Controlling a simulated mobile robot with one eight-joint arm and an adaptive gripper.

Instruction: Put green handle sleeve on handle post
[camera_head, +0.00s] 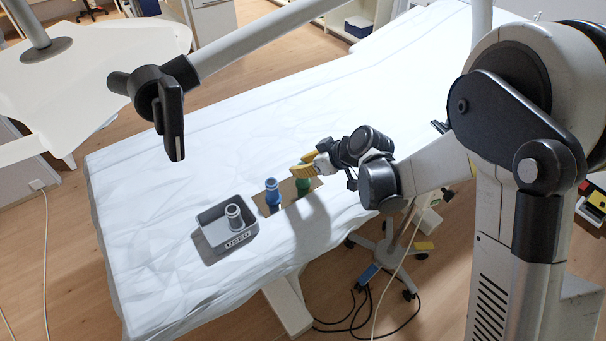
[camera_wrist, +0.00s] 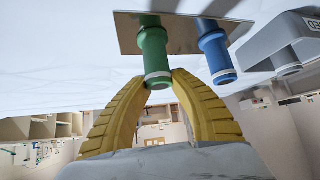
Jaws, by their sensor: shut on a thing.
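The green handle sleeve (camera_head: 304,187) stands at the right end of a small brown board on the white-covered couch. My gripper (camera_head: 305,168) has its yellow fingers at the sleeve's upper end. In the wrist view, the fingertips (camera_wrist: 166,80) close on the pale-ringed end of the green sleeve (camera_wrist: 153,50); its other end still meets the board. No handle post can be identified for certain; a white jointed arm ends in a dark upright piece (camera_head: 172,120) above the couch's left part.
A blue sleeve (camera_head: 273,194) stands on the board (camera_wrist: 182,32), left of the green one in the head view. Farther left is a grey tray (camera_head: 207,217) marked USED, holding a grey cylindrical piece (camera_head: 234,216). The couch cover (camera_head: 150,200) is otherwise clear there.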

